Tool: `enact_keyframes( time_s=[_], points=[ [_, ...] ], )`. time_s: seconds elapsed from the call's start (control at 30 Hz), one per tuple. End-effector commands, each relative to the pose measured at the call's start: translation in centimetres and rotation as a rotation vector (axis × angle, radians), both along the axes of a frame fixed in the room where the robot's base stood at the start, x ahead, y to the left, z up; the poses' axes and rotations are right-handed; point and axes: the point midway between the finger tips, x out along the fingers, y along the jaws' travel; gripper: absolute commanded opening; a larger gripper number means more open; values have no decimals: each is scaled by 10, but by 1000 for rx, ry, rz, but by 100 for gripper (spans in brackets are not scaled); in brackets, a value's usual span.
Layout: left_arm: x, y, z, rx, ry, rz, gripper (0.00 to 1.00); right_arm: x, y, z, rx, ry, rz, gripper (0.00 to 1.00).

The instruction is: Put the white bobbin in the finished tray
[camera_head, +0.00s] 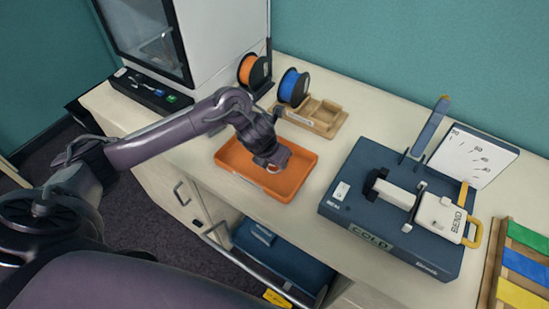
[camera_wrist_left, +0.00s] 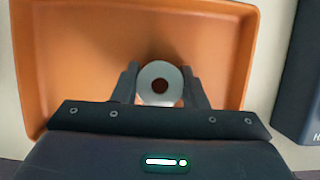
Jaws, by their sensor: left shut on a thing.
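The white bobbin (camera_wrist_left: 147,91) is a small pale ring with a dark hole, seen end-on in the left wrist view. My left gripper (camera_wrist_left: 159,88) is shut on it, one finger on each side. In the head view my left gripper (camera_head: 273,160) is over the orange tray (camera_head: 232,184), and a bit of the bobbin shows under its fingers. The orange tray (camera_wrist_left: 90,117) also fills most of the left wrist view. I see no other thing in it. I cannot tell whether the bobbin touches the tray floor. My right gripper is not in view.
Orange and blue spools (camera_head: 293,88) and a wooden holder (camera_head: 316,116) stand behind the tray. A blue bending machine (camera_head: 340,216) is to its right. A drawer (camera_head: 282,262) is open below the counter. A white printer (camera_head: 222,35) stands at the back left.

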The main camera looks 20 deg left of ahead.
Motion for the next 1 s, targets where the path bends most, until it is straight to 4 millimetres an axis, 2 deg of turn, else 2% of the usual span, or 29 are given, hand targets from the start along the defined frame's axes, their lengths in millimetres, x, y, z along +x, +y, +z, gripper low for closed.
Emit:
enact_keyframes(
  time_s=[0.17,0.2,0.37,0.73,0.87,1.0],
  points=[
    [0,0,-1,0,0,-1,18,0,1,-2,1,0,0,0],
    [0,0,-1,0,0,-1,42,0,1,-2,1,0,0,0],
    [0,0,-1,0,0,0,61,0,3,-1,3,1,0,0],
    [-1,0,6,-1,-3,-2,61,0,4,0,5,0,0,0],
    [-8,2,25,1,-7,-2,61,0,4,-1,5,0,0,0],
    [-20,3,55,3,-7,-4,61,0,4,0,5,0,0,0]
  ],
)
